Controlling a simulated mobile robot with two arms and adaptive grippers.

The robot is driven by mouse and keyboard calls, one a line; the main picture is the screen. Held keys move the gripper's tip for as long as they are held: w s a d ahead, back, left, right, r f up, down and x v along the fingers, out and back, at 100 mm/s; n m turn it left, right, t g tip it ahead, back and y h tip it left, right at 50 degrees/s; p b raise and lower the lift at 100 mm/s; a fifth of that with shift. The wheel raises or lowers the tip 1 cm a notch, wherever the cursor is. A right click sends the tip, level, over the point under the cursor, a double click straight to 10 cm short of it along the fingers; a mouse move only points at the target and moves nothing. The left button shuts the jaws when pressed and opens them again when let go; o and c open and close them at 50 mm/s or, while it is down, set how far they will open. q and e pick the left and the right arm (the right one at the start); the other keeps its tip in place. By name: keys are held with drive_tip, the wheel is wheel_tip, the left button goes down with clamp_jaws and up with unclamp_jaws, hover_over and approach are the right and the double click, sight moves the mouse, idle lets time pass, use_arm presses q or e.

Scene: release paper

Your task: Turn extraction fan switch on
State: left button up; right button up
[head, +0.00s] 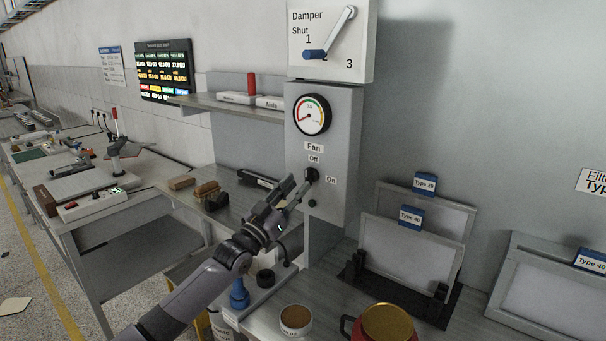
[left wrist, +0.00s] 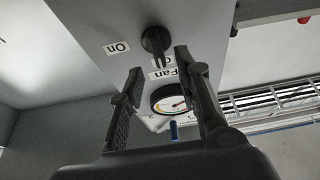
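The fan switch (head: 311,175) is a black rotary knob on the grey control box (head: 345,140), with "Fan" and "Off" labels above it and an "On" label (head: 331,180) to its lower right. In the left wrist view the knob (left wrist: 155,42) shows upside down, its handle pointing toward the partly hidden Off label. My left gripper (head: 292,189) is just in front of and left of the knob. In the left wrist view its fingers (left wrist: 157,75) are apart, with the knob beyond the gap; contact cannot be told. My right gripper is out of view.
A round gauge (head: 311,114) sits above the switch, and a damper panel (head: 331,40) with a lever above that. Framed filters (head: 412,250) stand on the bench at right. A jar (head: 296,319) and a gold-lidded pot (head: 387,324) stand in front. A shelf (head: 228,106) is at left.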

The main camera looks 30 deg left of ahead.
sight(306, 174)
use_arm(q)
drive_tip(key=shift+p+x, duration=0.4)
drive_tip(key=shift+x, duration=1.55)
drive_tip(key=shift+a, duration=0.1)
drive_tip(key=c, duration=0.5)
drive_tip(key=shift+s, duration=0.1)
clamp_jaws()
